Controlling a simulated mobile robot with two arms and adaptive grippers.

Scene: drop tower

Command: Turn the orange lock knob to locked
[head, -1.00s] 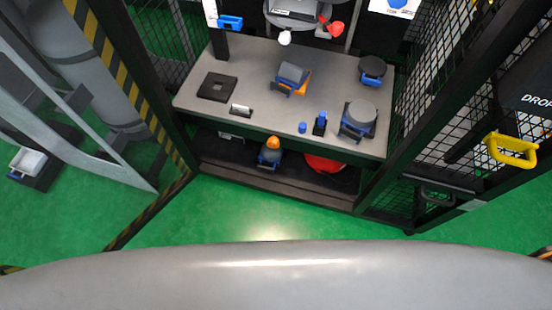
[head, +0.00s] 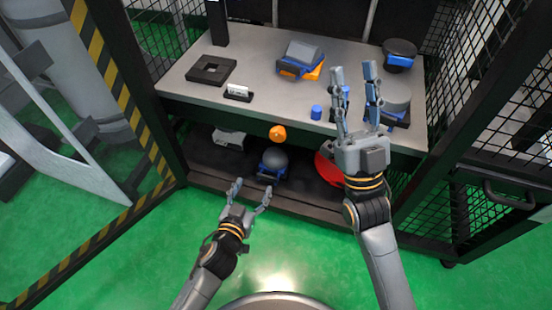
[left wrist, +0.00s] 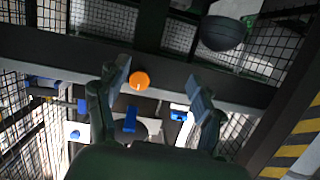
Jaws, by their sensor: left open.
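The orange lock knob (head: 278,133) is a small round knob at the front edge of the grey workbench (head: 185,85). My left gripper (head: 251,188) is open and empty, below and a little left of the knob in the head view, apart from it. In the left wrist view the knob (left wrist: 139,81) shows between the two open fingers (left wrist: 158,74), with a pale mark on its face. My right gripper (head: 354,68) is open with its fingers apart, over the right part of the bench and hiding some things there.
A grey ball on a blue stand (head: 273,162) and a red object (head: 325,168) are on the lower shelf. A black square block (head: 211,70), a white-and-black piece (head: 238,92) and a blue cylinder (head: 316,112) stand on the bench. Mesh panels flank it; green floor lies in front.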

